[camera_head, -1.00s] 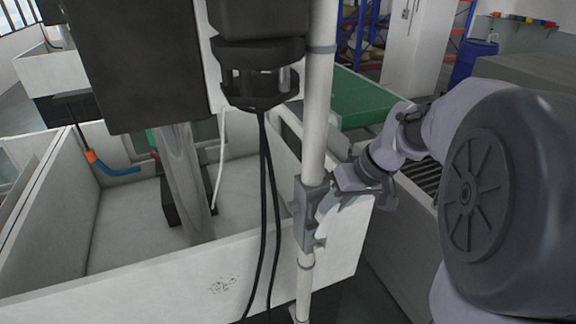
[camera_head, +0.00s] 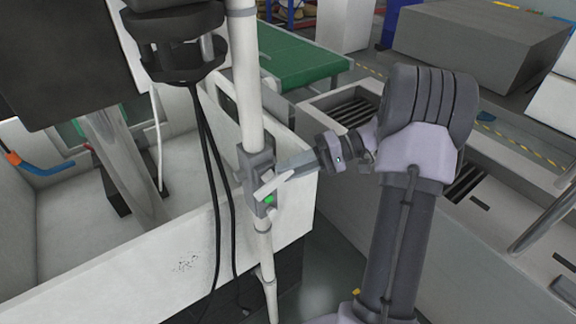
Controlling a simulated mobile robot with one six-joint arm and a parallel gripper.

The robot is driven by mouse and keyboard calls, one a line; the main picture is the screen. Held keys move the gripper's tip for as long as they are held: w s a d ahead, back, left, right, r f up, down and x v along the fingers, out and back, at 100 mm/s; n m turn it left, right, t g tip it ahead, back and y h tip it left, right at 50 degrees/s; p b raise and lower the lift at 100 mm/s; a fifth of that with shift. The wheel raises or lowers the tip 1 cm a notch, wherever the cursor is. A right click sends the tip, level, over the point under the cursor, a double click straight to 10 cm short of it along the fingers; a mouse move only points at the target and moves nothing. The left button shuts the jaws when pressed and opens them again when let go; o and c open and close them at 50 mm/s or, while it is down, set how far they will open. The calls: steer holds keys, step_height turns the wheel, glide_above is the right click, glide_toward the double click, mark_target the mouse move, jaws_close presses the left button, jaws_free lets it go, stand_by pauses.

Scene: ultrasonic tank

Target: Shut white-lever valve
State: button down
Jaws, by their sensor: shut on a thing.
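The valve has a grey body (camera_head: 257,172) on the upright white pipe (camera_head: 246,95) at the front of the tank. Its white lever (camera_head: 271,185) slants up to the right across the body. A small green mark (camera_head: 269,199) shows just below the lever. My gripper (camera_head: 288,165) reaches in from the right, with its grey fingers at the lever's upper right end. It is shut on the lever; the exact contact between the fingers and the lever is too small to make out.
The white tank (camera_head: 120,275) with a blue and orange pipe (camera_head: 35,166) is at the left. Black cables (camera_head: 213,190) hang just left of the valve. A green conveyor (camera_head: 300,60) lies behind, and a grey bench with slotted grilles (camera_head: 440,235) stands at the right.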

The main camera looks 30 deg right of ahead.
steer(key=shift+d+f+m+t+y, duration=0.1)
steer(key=shift+f+m+t+y, duration=0.25)
steer(key=shift+y, duration=0.55)
steer(key=shift+d+f+m+t+y, duration=0.15)
steer(key=shift+f+m+y, duration=0.3)
steer(key=shift+y, duration=0.45)
steer(key=shift+a+f+b, duration=0.1)
steer(key=shift+a+b, duration=0.05)
steer(key=shift+b, duration=0.15)
steer(key=c, duration=1.2)
jaws_free()
steer(key=shift+o, duration=0.2)
